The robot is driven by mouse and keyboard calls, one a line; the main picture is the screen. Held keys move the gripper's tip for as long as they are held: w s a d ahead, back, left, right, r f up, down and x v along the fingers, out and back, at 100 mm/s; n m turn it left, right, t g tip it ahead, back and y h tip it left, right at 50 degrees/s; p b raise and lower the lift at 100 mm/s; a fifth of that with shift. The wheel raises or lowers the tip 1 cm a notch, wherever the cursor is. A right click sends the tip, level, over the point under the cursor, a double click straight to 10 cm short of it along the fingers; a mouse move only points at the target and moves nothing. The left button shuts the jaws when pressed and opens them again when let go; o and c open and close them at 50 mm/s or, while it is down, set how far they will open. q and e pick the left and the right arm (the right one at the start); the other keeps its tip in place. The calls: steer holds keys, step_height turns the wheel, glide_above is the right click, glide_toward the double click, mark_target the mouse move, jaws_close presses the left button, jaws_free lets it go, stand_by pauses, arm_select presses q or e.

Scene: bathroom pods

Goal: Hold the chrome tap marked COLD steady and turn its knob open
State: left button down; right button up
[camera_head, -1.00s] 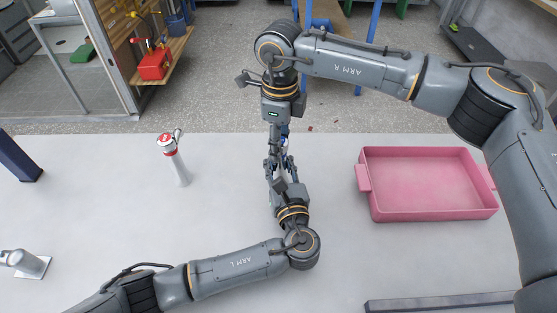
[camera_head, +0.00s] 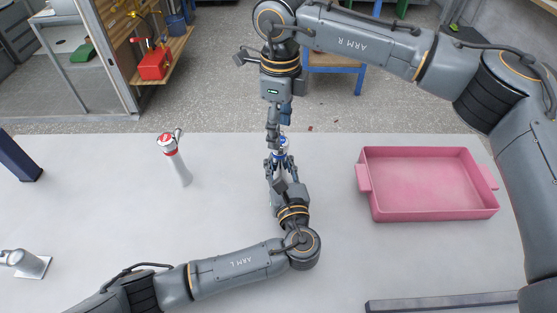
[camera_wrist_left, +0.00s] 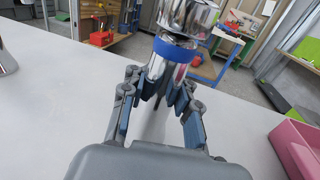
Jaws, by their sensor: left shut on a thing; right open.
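The chrome tap with a blue band (camera_head: 282,143) stands upright on the pale counter; no COLD lettering is readable. It shows large in the left wrist view (camera_wrist_left: 186,18), with its top cut off by the frame edge. My left gripper (camera_head: 281,163) is shut on the tap's body just below the blue band; its fingers also show in the left wrist view (camera_wrist_left: 168,88). I cannot tell the knob's angle.
A second tap with a red band (camera_head: 172,155) stands to the left on the counter. A pink tray (camera_head: 430,214) lies to the right. A chrome fitting (camera_head: 25,262) is at the far left. The counter (camera_head: 110,215) is clear between them.

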arm_select(q)
steer(key=c, duration=0.9)
jaws_free()
arm_select(e)
steer(key=shift+r, duration=0.1)
